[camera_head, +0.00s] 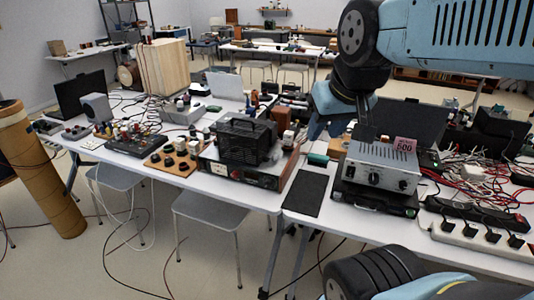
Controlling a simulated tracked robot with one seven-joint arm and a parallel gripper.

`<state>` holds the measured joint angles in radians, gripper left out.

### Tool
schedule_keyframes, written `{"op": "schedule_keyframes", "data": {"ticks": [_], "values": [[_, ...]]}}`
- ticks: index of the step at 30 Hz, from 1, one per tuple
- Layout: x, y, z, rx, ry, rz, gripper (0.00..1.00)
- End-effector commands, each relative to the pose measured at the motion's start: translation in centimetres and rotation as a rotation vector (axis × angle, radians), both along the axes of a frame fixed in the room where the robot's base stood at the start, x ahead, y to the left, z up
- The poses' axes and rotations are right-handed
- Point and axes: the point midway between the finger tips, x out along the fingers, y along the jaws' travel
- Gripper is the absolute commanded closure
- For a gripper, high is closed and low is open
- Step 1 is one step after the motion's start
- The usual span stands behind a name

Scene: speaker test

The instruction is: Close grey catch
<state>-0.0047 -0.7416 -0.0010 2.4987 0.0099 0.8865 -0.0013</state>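My arm comes in from the upper right. My gripper (328,130) hangs over the white table, behind and left of a silver device with knobs (377,168). The gripper is small and partly dark in this view, so I cannot tell how its fingers stand. I cannot make out a grey catch for sure; it is too small or hidden here.
A black flat pad (305,193) lies at the table's front edge. A power strip (484,238) with black plugs and tangled cables (475,185) crowd the right. Left are a circuit board (136,143), a wooden box (163,67) and a brown tube (40,170). Chairs stand below.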

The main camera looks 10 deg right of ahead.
Motion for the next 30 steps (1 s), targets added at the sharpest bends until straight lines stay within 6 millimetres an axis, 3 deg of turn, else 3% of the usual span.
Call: {"op": "schedule_keyframes", "data": {"ticks": [5, 17, 24, 30], "values": [[3.6, 2.3, -0.7, 0.071, -0.036, 0.016, 0.64], [15.9, 8.6, -4.8, 0.290, -0.193, -0.048, 0.64], [21.8, 10.7, -8.9, 0.331, -0.278, -0.170, 0.64], [25.3, 11.2, -13.3, 0.295, -0.350, -0.296, 0.64]]}}
